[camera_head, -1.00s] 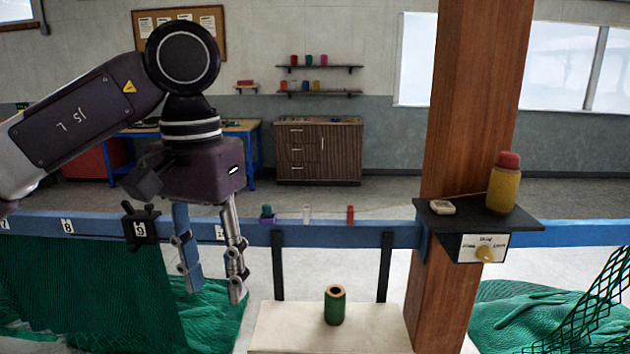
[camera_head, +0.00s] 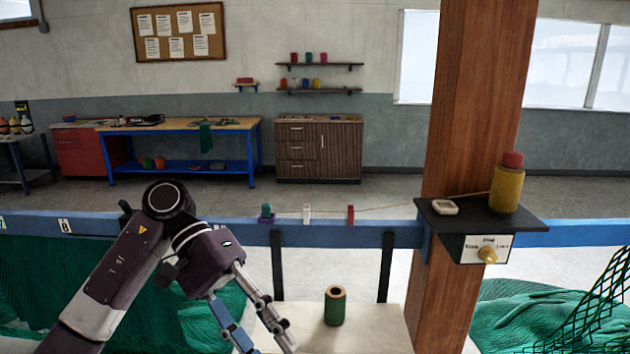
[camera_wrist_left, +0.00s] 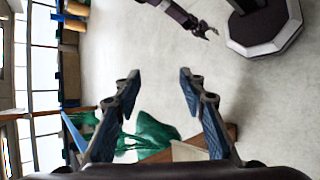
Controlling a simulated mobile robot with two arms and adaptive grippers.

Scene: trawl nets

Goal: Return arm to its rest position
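My left arm comes in from the lower left in the head view. Its gripper (camera_head: 262,338) hangs low, in front of the blue rail and left of the green spool. The two fingers are spread apart with nothing between them. In the left wrist view the same gripper (camera_wrist_left: 156,90) shows its blue finger pads wide apart over bare floor. My right arm is not in the head view. In the left wrist view a dark gripper (camera_wrist_left: 208,32) of mine shows at the top, beside my base; it is too small to judge its fingers.
A green spool (camera_head: 335,306) stands on a pale board (camera_head: 378,325) close to my left gripper. A blue rail (camera_head: 345,237) crosses the view, with green net (camera_head: 205,325) below. A wooden post (camera_head: 465,110) carries a black shelf with a yellow bottle (camera_head: 506,188).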

